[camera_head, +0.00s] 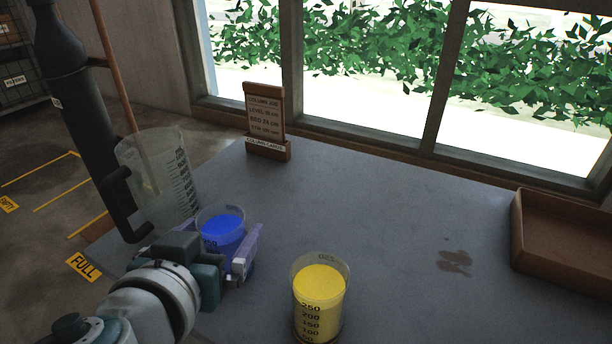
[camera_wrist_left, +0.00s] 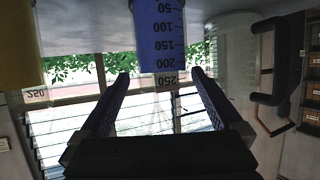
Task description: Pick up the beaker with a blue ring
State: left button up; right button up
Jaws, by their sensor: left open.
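A clear graduated beaker with blue contents (camera_head: 222,229) stands on the grey table; I cannot make out a separate ring on it. My left gripper (camera_head: 226,245) is open at this beaker, one finger on its right side and the other mostly hidden. In the left wrist view, which is upside down, the blue beaker (camera_wrist_left: 160,40) lies between the two open fingertips (camera_wrist_left: 161,74), with gaps on both sides. A similar beaker with yellow contents (camera_head: 320,295) stands to the right; its edge also shows in the left wrist view (camera_wrist_left: 20,50). My right gripper is not in view.
A large clear graduated jug (camera_head: 160,170) with a dark handle stands just behind and left of the blue beaker. A wooden card stand (camera_head: 265,120) is at the back. A brown tray (camera_head: 560,250) is at the right. The middle and back right of the table (camera_head: 390,200) are clear.

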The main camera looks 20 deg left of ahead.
aim_at(229, 216)
pick_arm(q)
jog(key=b+x, duration=0.1)
jog(key=x, duration=0.4)
jog(key=shift+w+a, duration=0.25)
jog(key=c, duration=1.5)
grip_shut()
jog(key=shift+r, duration=0.15)
